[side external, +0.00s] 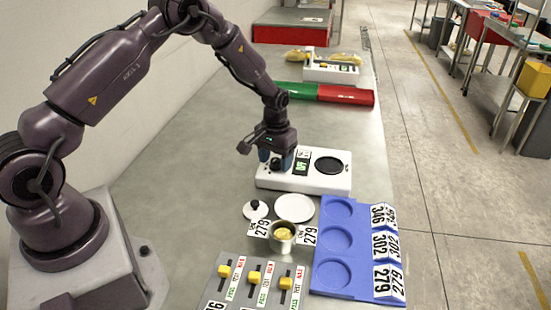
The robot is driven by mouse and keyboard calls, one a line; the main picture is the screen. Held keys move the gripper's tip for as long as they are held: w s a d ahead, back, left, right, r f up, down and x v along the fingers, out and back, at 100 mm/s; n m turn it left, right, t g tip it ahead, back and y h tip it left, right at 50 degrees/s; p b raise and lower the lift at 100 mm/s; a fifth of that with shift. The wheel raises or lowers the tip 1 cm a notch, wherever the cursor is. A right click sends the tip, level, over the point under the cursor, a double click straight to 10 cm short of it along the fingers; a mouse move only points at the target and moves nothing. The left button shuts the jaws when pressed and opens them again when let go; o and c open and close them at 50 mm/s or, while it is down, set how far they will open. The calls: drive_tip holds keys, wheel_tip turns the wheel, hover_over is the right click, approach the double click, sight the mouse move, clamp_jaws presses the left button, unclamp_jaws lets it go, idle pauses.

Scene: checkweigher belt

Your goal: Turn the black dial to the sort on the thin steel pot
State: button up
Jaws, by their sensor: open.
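A white unit (318,184) stands on the bench with a small lit green display (301,166) and a flat black disc (328,166). The black dial (275,166) is at the unit's left end, mostly hidden by my gripper (276,158). My gripper points down with its open blue fingers around or just above the dial; contact cannot be told. The thin steel pot (284,243) stands in front of the unit, open, with something yellow inside. White labels reading 279 (308,236) stand at its sides.
A black-knobbed lid (255,210) and a white plate (294,207) lie behind the pot. A blue tray (333,278) has round recesses and cards 346, 302, 279. Yellow sliders (254,278) are at the front. A green and red cylinder (345,95) lies behind the unit.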

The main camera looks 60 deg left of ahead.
drive_tip(key=c, duration=0.9)
drive_tip(key=shift+m, duration=0.4)
drive_tip(key=m, duration=0.3)
drive_tip(key=shift+m, duration=2.5)
drive_tip(key=o, duration=0.9)
